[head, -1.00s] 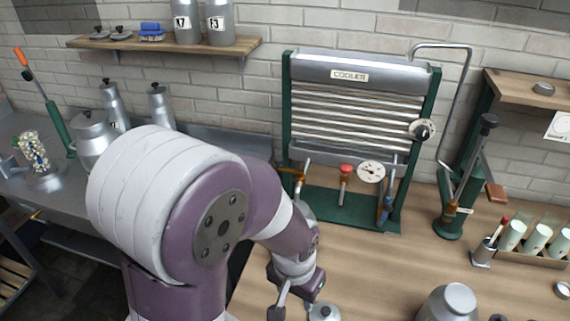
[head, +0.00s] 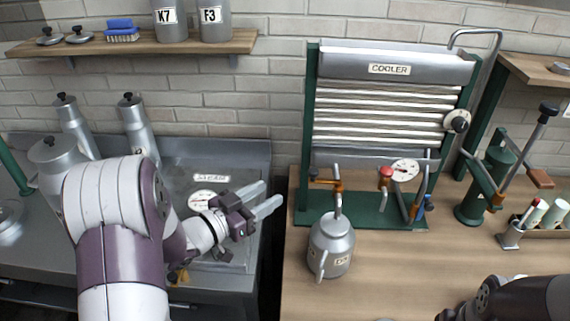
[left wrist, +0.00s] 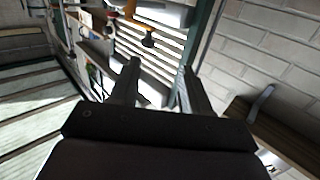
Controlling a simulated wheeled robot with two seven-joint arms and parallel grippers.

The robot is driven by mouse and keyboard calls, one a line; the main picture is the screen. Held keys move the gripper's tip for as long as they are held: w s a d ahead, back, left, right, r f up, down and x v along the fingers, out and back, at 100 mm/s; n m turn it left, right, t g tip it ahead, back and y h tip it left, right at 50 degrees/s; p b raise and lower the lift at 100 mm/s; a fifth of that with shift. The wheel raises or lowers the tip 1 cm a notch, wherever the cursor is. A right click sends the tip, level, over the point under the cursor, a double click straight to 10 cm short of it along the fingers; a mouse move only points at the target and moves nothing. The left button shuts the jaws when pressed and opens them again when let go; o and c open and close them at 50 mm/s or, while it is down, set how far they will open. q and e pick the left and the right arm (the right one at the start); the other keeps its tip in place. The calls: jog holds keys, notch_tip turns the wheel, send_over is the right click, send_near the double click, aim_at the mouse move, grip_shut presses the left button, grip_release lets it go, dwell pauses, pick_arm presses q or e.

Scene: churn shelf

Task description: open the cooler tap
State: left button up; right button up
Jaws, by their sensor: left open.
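The cooler (head: 389,69) is a green frame with horizontal silver tubes and a COOLER label, on the wooden counter. Which one is the cooler tap is not marked. My left gripper (head: 268,199) is open and empty, left of the cooler and apart from it. In the left wrist view its fingers (left wrist: 158,88) are spread, with the cooler tubes (left wrist: 160,45) beyond. My right arm shows at bottom right; its fingers do not.
A round gauge (head: 405,170) and a dark knob (head: 457,121) are on the cooler. A green lever pump (head: 490,180) stands to the right. The wooden counter (head: 380,280) in front of the cooler is largely clear.

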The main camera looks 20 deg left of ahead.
aim_at(315, 171)
pick_arm(q)
jog(key=shift+h, duration=0.3)
jog(key=x, duration=0.4)
jog(key=d+r+p+x, duration=0.1)
jog(key=x, duration=0.4)
jog(key=s+p+x, duration=0.1)
jog(key=x, duration=0.3)
jog(key=shift+w+d+r, duration=0.15)
jog(key=shift+d+r, duration=0.05)
jog(key=shift+d, duration=0.3)
jog(key=shift+w+a+f, duration=0.1)
jog(key=shift+w+a, duration=0.05)
jog(key=shift+a, duration=0.05)
jog(key=shift+d, duration=0.1)
grip_shut()
pick_arm(e)
jog(key=shift+d+r, duration=0.75)
jog(key=shift+r, duration=0.3)
